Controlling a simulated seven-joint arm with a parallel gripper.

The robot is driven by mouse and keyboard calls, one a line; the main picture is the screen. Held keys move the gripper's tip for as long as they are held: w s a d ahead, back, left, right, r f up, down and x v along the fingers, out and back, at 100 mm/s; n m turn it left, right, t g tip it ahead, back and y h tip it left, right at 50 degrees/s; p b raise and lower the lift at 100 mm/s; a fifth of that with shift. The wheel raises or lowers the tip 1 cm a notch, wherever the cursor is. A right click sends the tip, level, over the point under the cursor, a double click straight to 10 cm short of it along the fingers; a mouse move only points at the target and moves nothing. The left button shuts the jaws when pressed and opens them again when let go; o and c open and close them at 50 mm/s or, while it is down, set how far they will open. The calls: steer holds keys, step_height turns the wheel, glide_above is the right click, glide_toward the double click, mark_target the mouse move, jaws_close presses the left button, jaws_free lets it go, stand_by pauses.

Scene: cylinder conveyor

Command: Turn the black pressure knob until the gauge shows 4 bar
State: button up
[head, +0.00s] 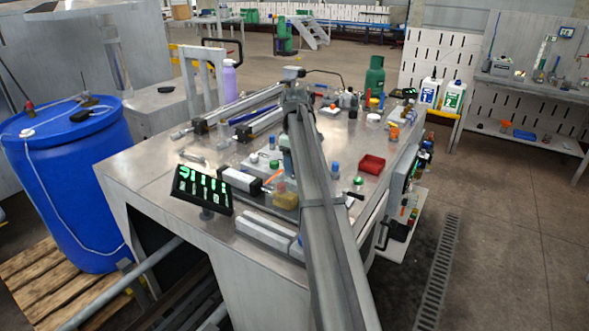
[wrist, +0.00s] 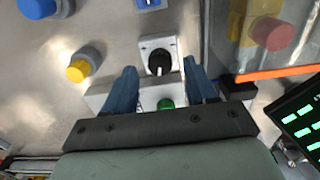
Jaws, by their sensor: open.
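In the wrist view, a black knob (wrist: 159,62) with a white pointer line sits on a pale square plate. The pointer faces the bottom of the picture. My gripper (wrist: 162,70) is open, with one blue finger on each side of the knob's lower edge. Gaps show between fingers and knob, and I see no contact. In the head view my arm hides the knob, and I cannot make out the fingers. No pressure gauge dial can be made out in either view.
A green button (wrist: 165,104) lies between the fingers. A red tray (head: 371,164) is right of my arm.

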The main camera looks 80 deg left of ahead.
step_height(320, 180, up, 12)
steer(key=shift+f, duration=0.25)
steer(key=shift+w, duration=0.1)
stand_by(0.5)
